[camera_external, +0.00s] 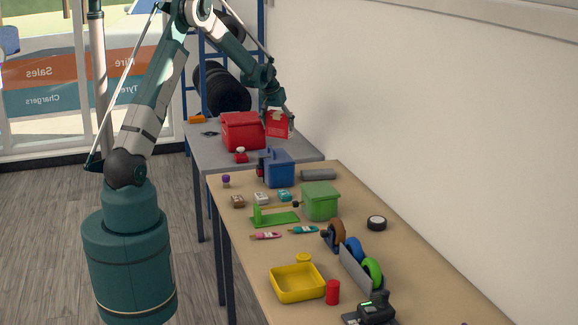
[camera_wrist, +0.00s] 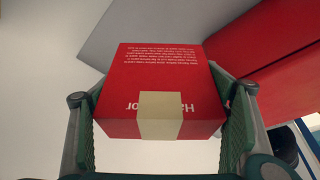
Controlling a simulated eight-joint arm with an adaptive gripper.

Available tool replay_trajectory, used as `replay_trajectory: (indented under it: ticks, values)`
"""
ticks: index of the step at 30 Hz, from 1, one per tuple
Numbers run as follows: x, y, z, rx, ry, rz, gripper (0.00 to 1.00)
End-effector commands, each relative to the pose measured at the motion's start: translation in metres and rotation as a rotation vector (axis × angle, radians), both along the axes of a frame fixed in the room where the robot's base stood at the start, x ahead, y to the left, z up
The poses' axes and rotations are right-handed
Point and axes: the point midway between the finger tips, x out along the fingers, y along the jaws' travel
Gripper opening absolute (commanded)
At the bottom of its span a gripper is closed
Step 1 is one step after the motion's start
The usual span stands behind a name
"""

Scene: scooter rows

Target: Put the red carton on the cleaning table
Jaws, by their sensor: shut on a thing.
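The red carton (camera_wrist: 165,75) with white lettering and a beige strip sits between the fingers of my gripper (camera_wrist: 160,140) in the wrist view. Both finger pads touch its sides, so my gripper is shut on it. In the external view the red carton (camera_external: 279,124) is at the far end of the grey table (camera_external: 205,152), right of a larger red box, with my gripper (camera_external: 277,108) above it. I cannot tell whether the carton touches the grey tabletop. No label shows which table is the cleaning table.
The larger red box (camera_external: 243,132) stands close left of the carton. A small red item (camera_external: 240,156), an orange block (camera_external: 197,119) and a blue box (camera_external: 279,169) are nearby. The wooden table (camera_external: 350,255) in front holds a green bin (camera_external: 320,201), a yellow tray (camera_external: 297,284) and tools.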

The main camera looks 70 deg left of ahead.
Motion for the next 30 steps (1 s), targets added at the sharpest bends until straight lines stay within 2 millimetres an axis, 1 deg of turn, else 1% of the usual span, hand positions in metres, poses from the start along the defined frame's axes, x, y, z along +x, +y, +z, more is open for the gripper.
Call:
replay_trajectory:
  ticks: [1,6,10,22,26,30]
  values:
    - [0.000,0.000,-0.010,0.000,0.000,0.000,0.58]
    - [0.000,0.000,-0.032,0.000,0.000,0.000,0.58]
    - [0.000,0.000,-0.038,0.000,0.000,0.000,0.58]
    - [0.000,0.000,-0.041,0.000,0.000,0.000,0.58]
    - [0.000,0.000,-0.051,0.000,0.000,0.000,0.58]
    - [0.000,0.000,-0.068,0.000,0.000,0.000,0.58]
